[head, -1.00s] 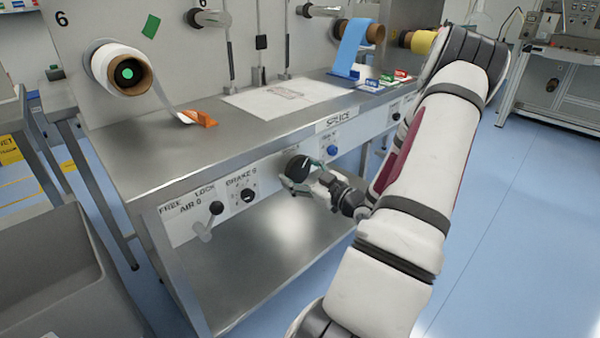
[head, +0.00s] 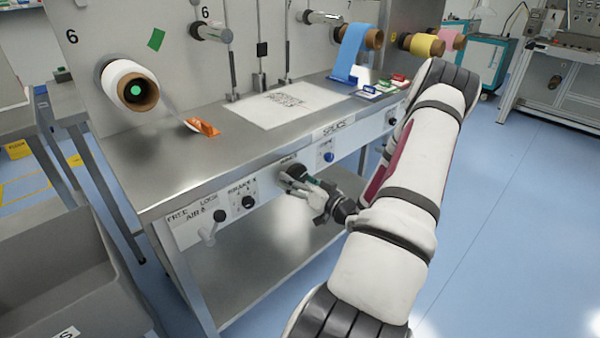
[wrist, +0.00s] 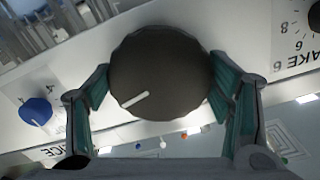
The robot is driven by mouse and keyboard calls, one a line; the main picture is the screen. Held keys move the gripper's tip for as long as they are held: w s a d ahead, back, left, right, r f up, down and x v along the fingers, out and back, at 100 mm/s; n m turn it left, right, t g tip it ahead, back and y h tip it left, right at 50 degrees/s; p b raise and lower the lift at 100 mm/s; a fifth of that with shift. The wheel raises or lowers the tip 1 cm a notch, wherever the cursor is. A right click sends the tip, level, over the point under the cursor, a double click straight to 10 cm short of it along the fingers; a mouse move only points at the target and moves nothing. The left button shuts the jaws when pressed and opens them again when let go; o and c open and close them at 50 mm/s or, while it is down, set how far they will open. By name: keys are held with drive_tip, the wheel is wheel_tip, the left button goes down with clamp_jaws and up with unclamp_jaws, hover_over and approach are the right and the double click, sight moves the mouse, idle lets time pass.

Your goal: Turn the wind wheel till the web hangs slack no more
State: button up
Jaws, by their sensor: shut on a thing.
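The wind wheel, a round dark knob with a pale pointer line (wrist: 160,75), fills the middle of the wrist view between my gripper's two green-padded fingers (wrist: 166,88). In the head view the knob (head: 291,170) is on the front panel, partly hidden by my gripper (head: 297,184), which is shut on it. The white web roll (head: 130,87) is on the left spindle. Its web (head: 178,113) runs down to an orange piece (head: 204,128) on the bench top; I cannot tell how slack it is.
A brake dial (head: 248,202) and a free/lock lever (head: 210,232) are left of the wheel. A blue knob (head: 328,157) is to its right. A printed sheet (head: 285,105) lies on the bench. A grey bin (head: 60,270) stands at lower left.

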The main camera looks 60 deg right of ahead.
drive_tip(key=m+p, duration=0.5)
drive_tip(key=m, duration=0.1)
drive_tip(key=shift+r, duration=0.15)
drive_tip(key=m+p, duration=0.4)
drive_tip(key=m, duration=0.2)
drive_tip(key=shift+m, duration=0.4)
drive_tip(key=o, duration=1.2)
drive_tip(key=shift+c, duration=0.2)
drive_tip(key=v, duration=1.2)
